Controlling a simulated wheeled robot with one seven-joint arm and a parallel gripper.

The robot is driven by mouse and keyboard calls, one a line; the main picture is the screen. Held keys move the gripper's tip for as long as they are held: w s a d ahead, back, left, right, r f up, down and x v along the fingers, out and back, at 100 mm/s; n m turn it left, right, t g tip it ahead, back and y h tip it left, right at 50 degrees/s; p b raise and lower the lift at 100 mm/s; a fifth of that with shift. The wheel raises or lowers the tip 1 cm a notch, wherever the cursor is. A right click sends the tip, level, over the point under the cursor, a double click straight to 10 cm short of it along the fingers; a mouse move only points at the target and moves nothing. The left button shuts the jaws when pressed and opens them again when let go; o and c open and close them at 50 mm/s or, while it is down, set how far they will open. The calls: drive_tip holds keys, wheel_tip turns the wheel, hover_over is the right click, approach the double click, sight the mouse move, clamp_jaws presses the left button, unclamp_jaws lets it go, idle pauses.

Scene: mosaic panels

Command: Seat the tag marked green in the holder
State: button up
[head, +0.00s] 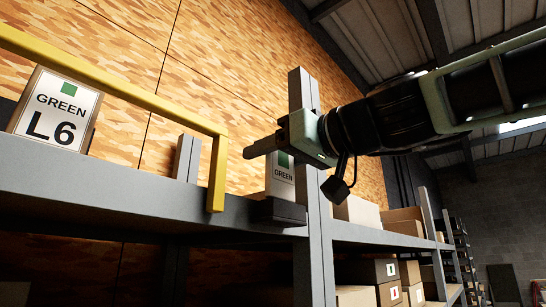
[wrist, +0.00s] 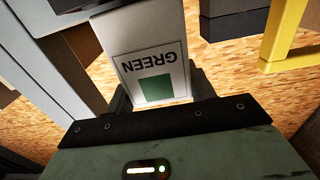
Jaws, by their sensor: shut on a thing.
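The tag marked green (head: 282,180) is a pale upright plate with a green square and the word GREEN. It shows upside down in the wrist view (wrist: 150,45). My gripper (head: 275,147) is shut on its upper end, with dark fingers on either side of it in the wrist view (wrist: 162,92). The dark holder (head: 278,212) sits on the front edge of the shelf beam, directly below the tag. The tag's lower end meets or nearly meets the holder. I cannot tell how deep it sits.
A yellow rail (head: 217,172) stands just left of the tag. A grey rack post (head: 316,245) stands close on the right. A large GREEN L6 sign (head: 57,110) is on the shelf at far left. Cardboard boxes (head: 380,270) fill the shelves at right.

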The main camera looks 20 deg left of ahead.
drive_tip(key=shift+f+b, duration=0.5)
drive_tip(key=o, duration=1)
drive_tip(key=shift+r, duration=0.1)
